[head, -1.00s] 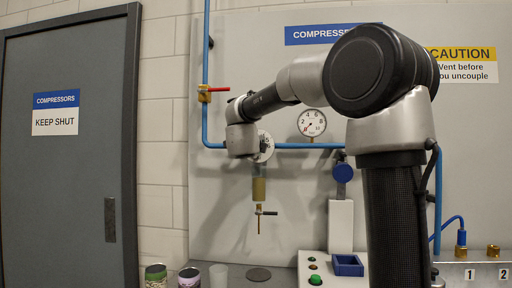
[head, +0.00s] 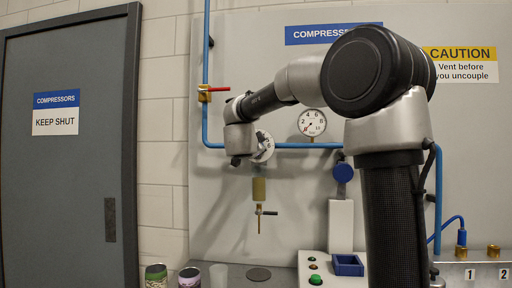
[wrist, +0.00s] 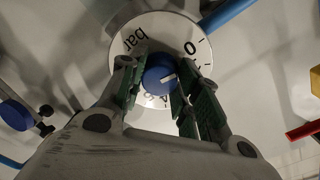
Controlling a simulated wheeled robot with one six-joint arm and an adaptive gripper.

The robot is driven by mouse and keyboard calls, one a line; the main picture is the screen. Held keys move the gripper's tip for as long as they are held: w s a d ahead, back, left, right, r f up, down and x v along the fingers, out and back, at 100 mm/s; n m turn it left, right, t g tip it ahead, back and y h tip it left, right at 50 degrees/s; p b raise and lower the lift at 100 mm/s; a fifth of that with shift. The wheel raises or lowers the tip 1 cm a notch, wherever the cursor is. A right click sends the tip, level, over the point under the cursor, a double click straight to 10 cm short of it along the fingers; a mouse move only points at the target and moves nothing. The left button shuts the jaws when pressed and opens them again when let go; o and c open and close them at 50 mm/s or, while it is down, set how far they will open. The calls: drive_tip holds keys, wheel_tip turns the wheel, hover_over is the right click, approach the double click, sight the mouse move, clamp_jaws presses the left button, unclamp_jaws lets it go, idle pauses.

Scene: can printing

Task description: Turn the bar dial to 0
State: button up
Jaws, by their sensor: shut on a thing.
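The bar dial (wrist: 128,62) is a round white plate with black marks around a blue knob (wrist: 160,75). In the wrist view, "bar" is at its upper left and "0" at its upper right. The knob's white pointer line points right and slightly down, clockwise from the 0. My gripper (wrist: 157,74) is shut on the knob, one finger on each side. The fingers hide the plate's left and right parts and some numbers. In the head view the dial (head: 265,146) shows beside my wrist, with the knob hidden.
A round gauge (head: 312,123) is on the panel right of the dial, joined by a blue pipe (head: 290,145). A red-handled valve (head: 212,90) is at the upper left. A brass-coloured cylinder (head: 259,190) with a small lever is below. Several cans (head: 156,275) stand on the bench.

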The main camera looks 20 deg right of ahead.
drive_tip(key=shift+n, duration=1)
drive_tip(key=shift+f, duration=0.1)
drive_tip(key=o, duration=1)
drive_tip(key=shift+o, duration=0.2)
drive_tip(key=shift+a, duration=0.1)
drive_tip(key=v, duration=1.2)
drive_tip(key=shift+s, duration=0.1)
